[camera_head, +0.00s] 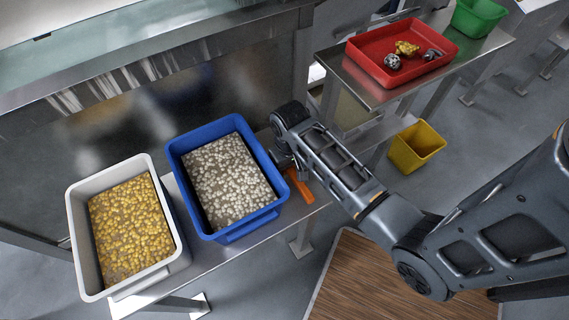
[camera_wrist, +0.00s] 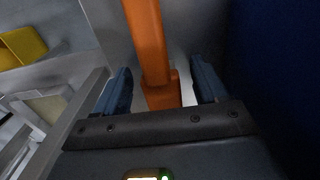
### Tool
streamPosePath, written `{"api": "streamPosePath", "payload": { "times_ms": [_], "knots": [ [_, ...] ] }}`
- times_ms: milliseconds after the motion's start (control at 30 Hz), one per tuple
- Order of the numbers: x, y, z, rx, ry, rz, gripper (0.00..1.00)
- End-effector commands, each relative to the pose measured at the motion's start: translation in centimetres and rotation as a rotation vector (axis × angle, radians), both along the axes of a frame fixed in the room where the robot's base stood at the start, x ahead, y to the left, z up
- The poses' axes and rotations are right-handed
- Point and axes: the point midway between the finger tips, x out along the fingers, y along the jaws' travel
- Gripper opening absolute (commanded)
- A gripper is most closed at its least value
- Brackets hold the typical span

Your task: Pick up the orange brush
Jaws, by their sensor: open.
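The orange brush (camera_head: 299,187) lies at the right end of the steel bench, just right of the blue bin, partly hidden by my arm in the head view. In the wrist view the orange brush (camera_wrist: 149,45) runs from the top edge down between my fingers. My gripper (camera_wrist: 163,85) is open, with one blue finger on each side of the brush and a gap visible on both sides. In the head view my gripper is mostly hidden behind my wrist. I cannot tell how far the fingertips are above the bench.
A blue bin (camera_head: 232,236) of pale pieces stands close beside the brush. A white bin (camera_head: 82,262) of yellow pieces stands further left. A red tray (camera_head: 372,70) sits on a steel table at the back right. A yellow bin (camera_head: 416,146) stands on the floor.

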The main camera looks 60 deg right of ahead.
Motion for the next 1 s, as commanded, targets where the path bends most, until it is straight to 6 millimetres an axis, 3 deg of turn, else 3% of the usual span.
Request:
{"api": "streamPosePath", "payload": {
  "times_ms": [67,767,1000],
  "knots": [
    [0.01,0.00,0.02,0.000,0.000,0.000,0.72],
    [0.02,-0.01,0.06,-0.001,-0.001,0.000,0.06],
    [0.06,-0.03,0.61,-0.001,-0.002,0.000,0.06]
  ]
}}
